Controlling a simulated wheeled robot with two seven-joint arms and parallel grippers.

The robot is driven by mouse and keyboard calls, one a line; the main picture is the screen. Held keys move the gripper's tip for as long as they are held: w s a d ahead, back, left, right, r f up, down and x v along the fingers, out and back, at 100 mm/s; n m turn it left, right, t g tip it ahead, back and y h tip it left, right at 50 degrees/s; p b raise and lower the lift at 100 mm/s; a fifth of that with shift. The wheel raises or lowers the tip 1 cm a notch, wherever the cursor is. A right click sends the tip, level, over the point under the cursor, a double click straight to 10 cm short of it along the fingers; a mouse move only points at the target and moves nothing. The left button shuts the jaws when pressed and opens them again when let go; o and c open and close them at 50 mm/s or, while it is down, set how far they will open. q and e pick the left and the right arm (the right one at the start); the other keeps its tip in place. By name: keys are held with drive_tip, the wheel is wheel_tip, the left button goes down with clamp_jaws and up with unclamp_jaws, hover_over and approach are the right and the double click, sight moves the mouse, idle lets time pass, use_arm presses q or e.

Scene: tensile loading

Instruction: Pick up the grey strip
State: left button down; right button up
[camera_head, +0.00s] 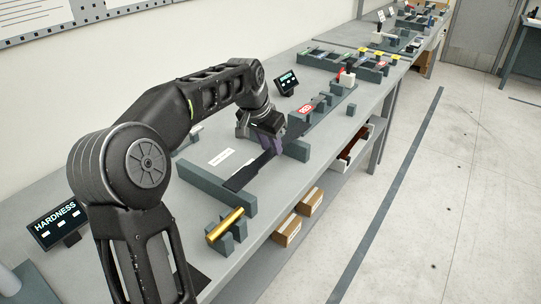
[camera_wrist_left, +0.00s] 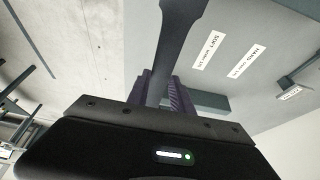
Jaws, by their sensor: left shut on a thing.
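The grey strip (camera_head: 247,174) is a long, dark, flat bar with a wider end. In the head view it reaches from my left gripper (camera_head: 272,145) down and left over the fixture on the bench. In the left wrist view the strip (camera_wrist_left: 174,40) runs up from between the purple fingers of my left gripper (camera_wrist_left: 160,90), which are shut on it. The part of the strip behind the fingers is hidden. I cannot tell whether the strip touches the fixture below. My right gripper is not in view.
The grey bench (camera_head: 180,240) carries a dark fixture frame (camera_head: 215,190), a gold cylinder (camera_head: 225,225) on a stand, and a HARDNESS display (camera_head: 57,223) at left. A second small display (camera_head: 287,82) and dark blocks (camera_head: 297,149) stand near my gripper. Open floor (camera_head: 440,200) lies to the right.

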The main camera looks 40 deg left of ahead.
sight(271, 152)
use_arm(q)
wheel_tip(271, 152, up, 6)
drive_tip(key=shift+f, duration=0.2)
idle(0.6)
